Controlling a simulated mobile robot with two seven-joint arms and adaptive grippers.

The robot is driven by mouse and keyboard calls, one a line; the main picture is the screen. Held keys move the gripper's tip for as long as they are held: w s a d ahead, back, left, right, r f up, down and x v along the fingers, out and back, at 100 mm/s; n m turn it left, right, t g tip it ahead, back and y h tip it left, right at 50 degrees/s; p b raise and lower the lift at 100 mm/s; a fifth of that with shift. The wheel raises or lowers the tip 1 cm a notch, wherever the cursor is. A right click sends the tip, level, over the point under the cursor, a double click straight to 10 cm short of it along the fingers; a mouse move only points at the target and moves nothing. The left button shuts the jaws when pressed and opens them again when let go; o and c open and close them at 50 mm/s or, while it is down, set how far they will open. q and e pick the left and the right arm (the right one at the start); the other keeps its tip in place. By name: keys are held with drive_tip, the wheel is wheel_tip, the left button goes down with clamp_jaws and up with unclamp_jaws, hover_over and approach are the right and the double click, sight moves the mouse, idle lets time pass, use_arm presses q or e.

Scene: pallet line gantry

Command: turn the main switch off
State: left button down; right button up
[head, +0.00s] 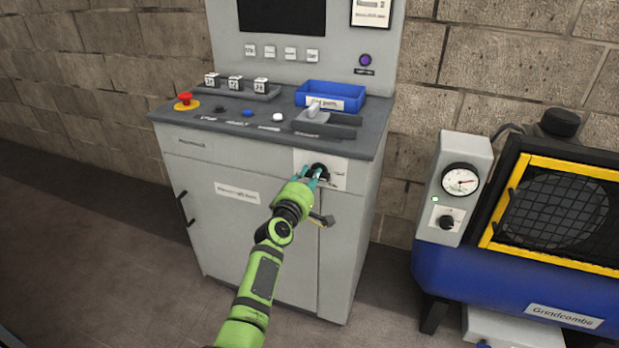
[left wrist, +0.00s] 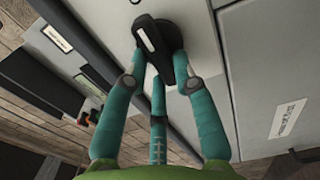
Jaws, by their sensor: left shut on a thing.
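The main switch is a black rotary knob (head: 320,169) on a white plate (head: 337,165) at the upper right of the grey cabinet's front. In the left wrist view the knob (left wrist: 151,38) has a pale stripe along its handle and sits tilted in the picture. My left gripper (head: 312,178) is at the knob, its teal fingers closed around the handle. Its fingers (left wrist: 160,72) also show in the left wrist view, on either side of the handle. They partly hide the knob in the head view. My right gripper is in neither view.
A blue machine (head: 470,275) with a gauge (head: 460,180) stands right. Floor left of the cabinet is clear.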

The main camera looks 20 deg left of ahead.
use_arm(q)
drive_tip(key=c, duration=1)
unclamp_jaws()
drive_tip(key=s, duration=1.2)
drive_tip(key=shift+a, duration=0.15)
